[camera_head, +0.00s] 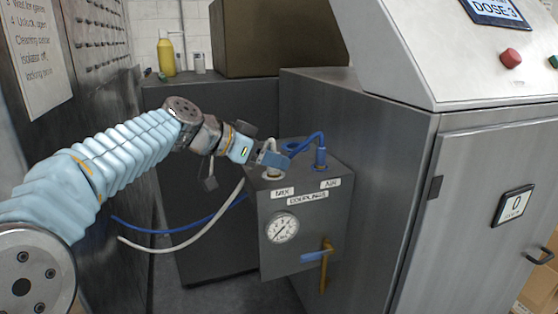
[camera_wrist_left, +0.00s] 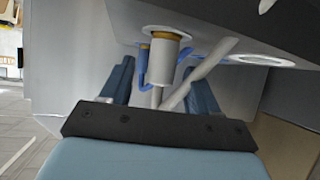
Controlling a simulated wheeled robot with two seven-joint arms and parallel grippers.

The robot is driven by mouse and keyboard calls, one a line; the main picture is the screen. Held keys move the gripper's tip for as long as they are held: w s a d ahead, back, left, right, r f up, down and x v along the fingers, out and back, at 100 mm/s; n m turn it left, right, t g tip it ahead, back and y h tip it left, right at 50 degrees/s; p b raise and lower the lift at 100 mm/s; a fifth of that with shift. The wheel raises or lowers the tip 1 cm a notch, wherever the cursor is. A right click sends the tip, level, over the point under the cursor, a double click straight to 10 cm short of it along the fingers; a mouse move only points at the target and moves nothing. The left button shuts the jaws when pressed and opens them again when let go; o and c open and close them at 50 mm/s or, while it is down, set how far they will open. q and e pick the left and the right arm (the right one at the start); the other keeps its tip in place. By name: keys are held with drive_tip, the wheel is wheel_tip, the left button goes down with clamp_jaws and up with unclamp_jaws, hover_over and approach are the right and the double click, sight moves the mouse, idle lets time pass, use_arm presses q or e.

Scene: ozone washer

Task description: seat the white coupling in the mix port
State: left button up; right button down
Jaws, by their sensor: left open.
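The mix port (camera_head: 272,176) is on top of the grey box, above the "MIX" label. My left gripper (camera_head: 262,158) is right over it, its jaws open. In the left wrist view the white coupling (camera_wrist_left: 164,62) stands between the spread fingers of my left gripper (camera_wrist_left: 160,85), with clear gaps on both sides. Its brass-coloured end meets a pale ring on the box face; I cannot tell how deep it sits. A white hose (camera_wrist_left: 205,72) runs near it. In the head view the gripper mostly hides the coupling. My right gripper is out of view.
A blue coupling (camera_head: 320,157) with a blue hose (camera_head: 305,142) stands at the air port, close to the gripper. The box front carries a gauge (camera_head: 282,228) and a blue-handled valve (camera_head: 314,256). A steel cabinet (camera_head: 400,200) stands at the right.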

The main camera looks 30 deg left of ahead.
use_arm(q)
drive_tip(key=v, duration=0.9)
